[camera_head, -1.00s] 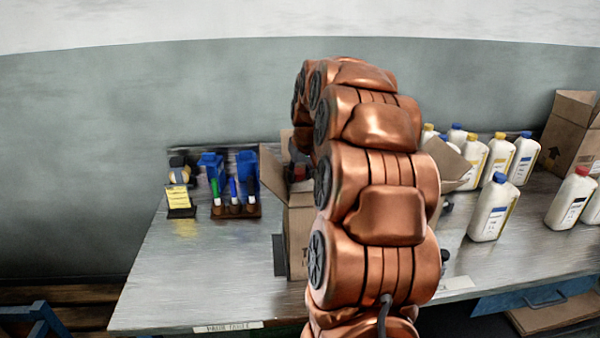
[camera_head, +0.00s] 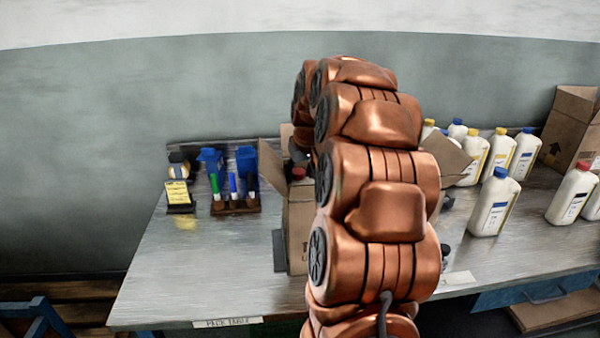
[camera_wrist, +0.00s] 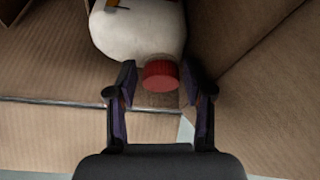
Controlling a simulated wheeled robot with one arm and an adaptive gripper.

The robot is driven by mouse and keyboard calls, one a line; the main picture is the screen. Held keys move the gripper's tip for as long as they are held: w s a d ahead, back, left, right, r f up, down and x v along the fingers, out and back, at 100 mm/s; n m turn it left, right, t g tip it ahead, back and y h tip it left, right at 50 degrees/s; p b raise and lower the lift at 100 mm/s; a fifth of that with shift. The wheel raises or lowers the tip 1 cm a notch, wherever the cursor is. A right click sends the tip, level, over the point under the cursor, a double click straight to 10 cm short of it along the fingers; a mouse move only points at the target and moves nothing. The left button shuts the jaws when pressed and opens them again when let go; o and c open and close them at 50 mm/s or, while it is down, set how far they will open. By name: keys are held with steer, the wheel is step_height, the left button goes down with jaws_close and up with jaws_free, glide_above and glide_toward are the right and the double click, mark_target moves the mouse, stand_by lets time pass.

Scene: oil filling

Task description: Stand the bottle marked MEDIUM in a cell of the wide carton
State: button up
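An open cardboard carton (camera_head: 300,235) stands on the table, partly hidden behind my arm. A red cap (camera_head: 298,173) shows at its opening. In the wrist view the red cap (camera_wrist: 160,75) lies between the fingertips of my gripper (camera_wrist: 160,88), with a gap on each side; the fingers are apart. A white bottle body (camera_wrist: 140,35) shows by the cap, among the cardboard walls. Its label cannot be read, so I cannot tell if it is MEDIUM. Its base is hidden. In the head view my gripper is mostly hidden behind my arm.
Several white bottles (camera_head: 494,203) with blue, yellow and red caps stand at the right. Another carton (camera_head: 574,125) stands at the back right. A marker rack (camera_head: 236,207) and a yellow note stand (camera_head: 178,193) are at the left. The table's front left is clear.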

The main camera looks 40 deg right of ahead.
steer(key=shift+o, duration=1)
steer(key=v, duration=1.2)
steer(key=shift+r, duration=0.1)
